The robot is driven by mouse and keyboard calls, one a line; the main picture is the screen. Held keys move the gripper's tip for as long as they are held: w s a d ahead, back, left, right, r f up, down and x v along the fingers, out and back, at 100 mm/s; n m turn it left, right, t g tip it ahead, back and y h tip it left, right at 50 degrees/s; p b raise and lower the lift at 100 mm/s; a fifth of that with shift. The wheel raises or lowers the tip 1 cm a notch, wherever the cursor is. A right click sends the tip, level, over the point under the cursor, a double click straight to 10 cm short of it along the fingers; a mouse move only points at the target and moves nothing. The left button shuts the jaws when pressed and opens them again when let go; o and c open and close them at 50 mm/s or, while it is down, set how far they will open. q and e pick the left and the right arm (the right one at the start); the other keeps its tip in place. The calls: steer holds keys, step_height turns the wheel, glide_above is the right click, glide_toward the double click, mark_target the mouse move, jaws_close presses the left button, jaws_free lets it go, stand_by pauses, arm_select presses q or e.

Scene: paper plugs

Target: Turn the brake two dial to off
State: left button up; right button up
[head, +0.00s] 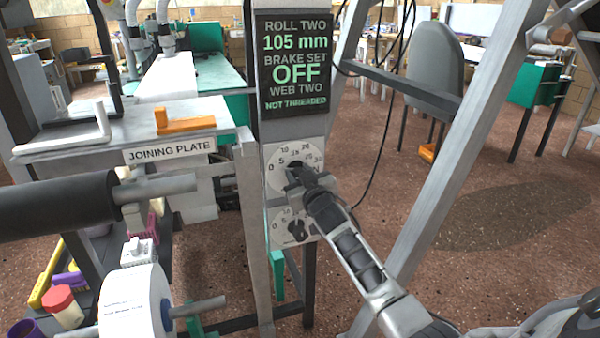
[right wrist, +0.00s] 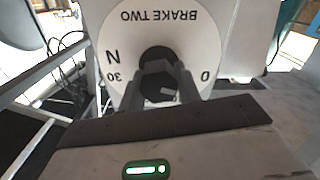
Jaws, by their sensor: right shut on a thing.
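The brake two dial (head: 281,167) is the upper round white dial on the grey post, with numbers around its rim. Its lettering BRAKE TWO shows upside down in the right wrist view (right wrist: 205,50). My right gripper (head: 297,174) reaches it from the lower right, its fingers on either side of the dark knob (right wrist: 157,68), shut on it. The gripper covers most of the knob in the head view, so its pointer is hidden. The screen (head: 292,62) above reads ROLL TWO 105 mm, BRAKE SET OFF, WEB TWO NOT THREADED. My left gripper is not in view.
A second dial (head: 283,228) sits just below on the same post. A slanted grey frame bar (head: 437,165) stands to the right of my forearm. The joining plate (head: 160,150), a dark roller (head: 55,203) and a white paper roll (head: 128,300) are at left.

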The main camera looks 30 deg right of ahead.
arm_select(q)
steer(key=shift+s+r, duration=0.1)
arm_select(e)
steer(key=shift+n, duration=0.4)
steer(key=o, duration=1)
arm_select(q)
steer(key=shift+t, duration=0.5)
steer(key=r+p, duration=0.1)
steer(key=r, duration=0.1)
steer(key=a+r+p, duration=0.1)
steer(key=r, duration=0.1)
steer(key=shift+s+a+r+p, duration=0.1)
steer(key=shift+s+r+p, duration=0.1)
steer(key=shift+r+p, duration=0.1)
arm_select(e)
steer(key=v, duration=1.6)
